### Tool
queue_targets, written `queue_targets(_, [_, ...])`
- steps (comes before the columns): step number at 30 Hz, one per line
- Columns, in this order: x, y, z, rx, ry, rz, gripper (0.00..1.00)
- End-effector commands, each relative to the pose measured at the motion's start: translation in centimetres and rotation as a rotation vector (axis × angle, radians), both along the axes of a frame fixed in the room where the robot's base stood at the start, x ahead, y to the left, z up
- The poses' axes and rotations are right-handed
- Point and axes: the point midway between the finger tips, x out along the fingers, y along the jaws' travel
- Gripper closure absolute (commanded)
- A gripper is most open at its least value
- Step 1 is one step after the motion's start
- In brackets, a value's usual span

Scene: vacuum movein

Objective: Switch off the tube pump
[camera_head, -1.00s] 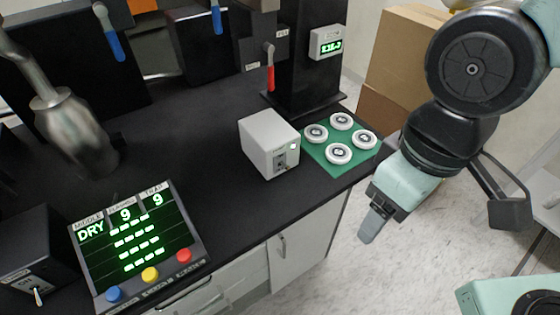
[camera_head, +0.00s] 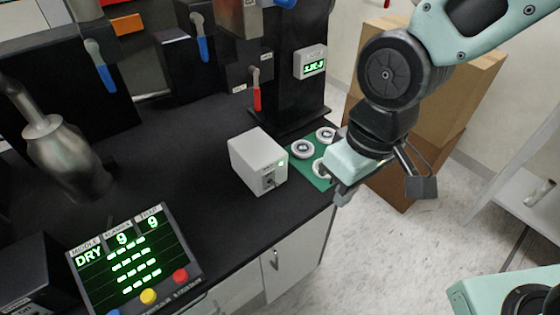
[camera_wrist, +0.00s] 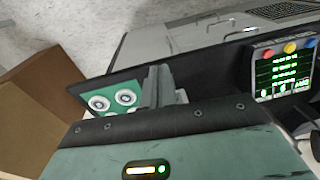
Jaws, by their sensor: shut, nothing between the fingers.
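A light grey box (camera_head: 258,160) stands on the black bench, with a small switch (camera_head: 268,180) and a lit green lamp on its front. Its label is too small to read, so I cannot tell for sure that it is the tube pump. My gripper (camera_head: 343,196) is shut and empty, to the right of the box, by the bench's front edge and apart from the box. In the wrist view my closed fingers (camera_wrist: 157,86) hide most of what seems to be the box. A dark box (camera_head: 32,268) at the lower left is cut off.
A green mat (camera_head: 313,178) with white round pieces lies right of the grey box, partly behind my gripper. A display panel (camera_head: 135,255) with coloured buttons stands at the front left. Valves with red and blue handles are at the back. Cardboard boxes (camera_head: 450,110) stand right.

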Motion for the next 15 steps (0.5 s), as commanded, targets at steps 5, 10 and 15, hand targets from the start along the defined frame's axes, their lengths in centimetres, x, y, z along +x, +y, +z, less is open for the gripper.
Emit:
queue_targets(5, [4.6,1.9,0.4,0.095,0.018,-0.088,1.0])
queue_targets(10, [8.4,3.5,0.3,0.208,0.027,-0.176,1.0])
queue_targets(15, [11.0,4.4,0.2,0.297,0.031,-0.244,1.0])
